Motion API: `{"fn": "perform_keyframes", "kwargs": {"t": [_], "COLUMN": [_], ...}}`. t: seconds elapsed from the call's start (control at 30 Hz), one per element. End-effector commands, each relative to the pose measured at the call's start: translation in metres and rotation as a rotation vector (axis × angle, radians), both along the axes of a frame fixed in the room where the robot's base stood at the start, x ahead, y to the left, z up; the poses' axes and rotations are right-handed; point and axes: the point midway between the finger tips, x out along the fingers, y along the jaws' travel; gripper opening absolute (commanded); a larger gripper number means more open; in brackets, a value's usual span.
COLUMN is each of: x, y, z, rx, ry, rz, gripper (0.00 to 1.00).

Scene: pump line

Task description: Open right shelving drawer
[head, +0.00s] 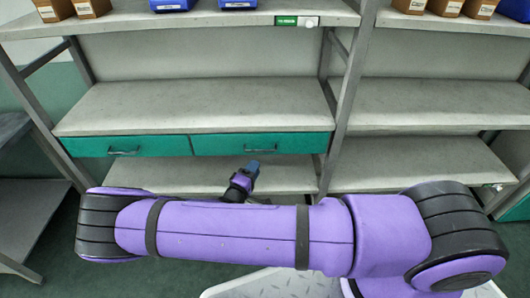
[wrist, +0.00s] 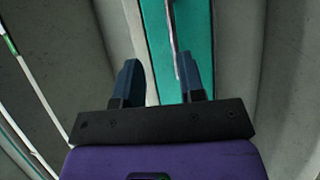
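The shelving holds two teal drawers side by side under its middle shelf. The right drawer (head: 290,143) looks closed, its front flush with the left drawer (head: 130,146). In the wrist view my gripper (wrist: 158,62) is open, with two blue-grey fingers apart. The teal drawer front (wrist: 197,40) runs upright there, with a thin handle bar (wrist: 173,22) ahead, nearer the right finger. I see no contact with the handle.
The middle shelf (head: 200,105) above the drawers is empty. The top shelf (head: 180,20) carries brown boxes (head: 92,7) and blue bins (head: 173,4). A grey upright post (head: 349,90) stands right of the right drawer. More empty shelves (head: 430,103) lie to the right.

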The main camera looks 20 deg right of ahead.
Motion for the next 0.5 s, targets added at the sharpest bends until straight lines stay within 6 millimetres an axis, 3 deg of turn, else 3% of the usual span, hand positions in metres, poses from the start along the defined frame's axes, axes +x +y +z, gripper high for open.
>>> {"fn": "perform_keyframes", "kwargs": {"t": [0.2, 0.5], "x": [0.003, 0.020], "y": [0.006, -0.007], "z": [-0.020, -0.018], "rx": [-0.052, -0.058], "ry": [-0.023, -0.028], "rz": [0.110, 0.124], "gripper": [0.37, 0.37]}}
